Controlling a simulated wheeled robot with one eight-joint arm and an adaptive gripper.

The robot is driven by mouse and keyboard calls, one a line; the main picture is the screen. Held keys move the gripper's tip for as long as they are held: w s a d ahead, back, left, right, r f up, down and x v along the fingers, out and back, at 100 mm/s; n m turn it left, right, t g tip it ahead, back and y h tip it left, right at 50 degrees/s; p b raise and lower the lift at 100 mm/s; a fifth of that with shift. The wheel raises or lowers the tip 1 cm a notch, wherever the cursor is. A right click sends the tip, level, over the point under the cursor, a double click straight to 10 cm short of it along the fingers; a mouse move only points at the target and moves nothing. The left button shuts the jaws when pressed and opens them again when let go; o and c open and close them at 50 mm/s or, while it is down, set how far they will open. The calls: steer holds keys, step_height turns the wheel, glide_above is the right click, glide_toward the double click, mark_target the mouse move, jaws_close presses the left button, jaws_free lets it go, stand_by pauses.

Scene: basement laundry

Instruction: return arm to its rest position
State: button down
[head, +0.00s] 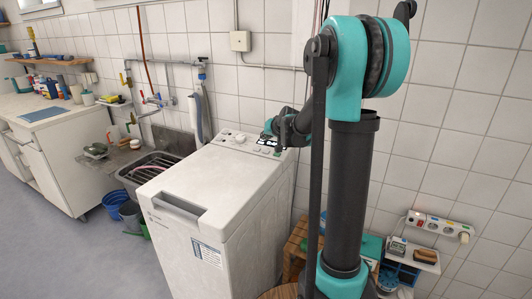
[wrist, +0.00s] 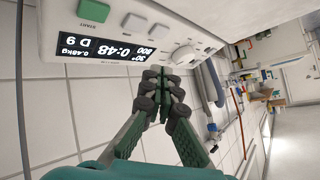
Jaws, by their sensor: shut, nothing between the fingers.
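My arm rises at the right of the head view and bends over to the washing machine's control panel at the back of its top. My gripper (wrist: 165,75) is shut and empty in the wrist view, its fingertips together just in front of the panel. Whether the fingertips touch the panel I cannot tell. The white top-loading washing machine (head: 200,220) stands in the middle of the head view with its lid down. Its control panel (wrist: 75,20) shows a lit display (wrist: 100,50) reading 0:48, a green button and a round knob (wrist: 182,55).
A white cabinet (head: 55,150) is at far left. A wooden stool (head: 297,240) and a small shelf with a power strip (head: 435,224) are at right.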

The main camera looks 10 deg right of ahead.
steer(key=s+d+f+g+h, duration=0.1)
steer(key=s+f, duration=0.4)
steer(key=s, duration=0.8)
steer(key=s+d+f+n+g+h, duration=0.1)
steer(key=s+f+g, duration=0.2)
steer(key=s, duration=1.1)
steer(key=s+d+f+g+h, duration=0.1)
steer(key=s+d+f+g, duration=0.1)
steer(key=s+f, duration=0.5)
steer(key=s, duration=0.6)
steer(key=shift+s+f+n, duration=0.25)
steer(key=shift+f+n, duration=0.1)
steer(key=shift+n, duration=0.05)
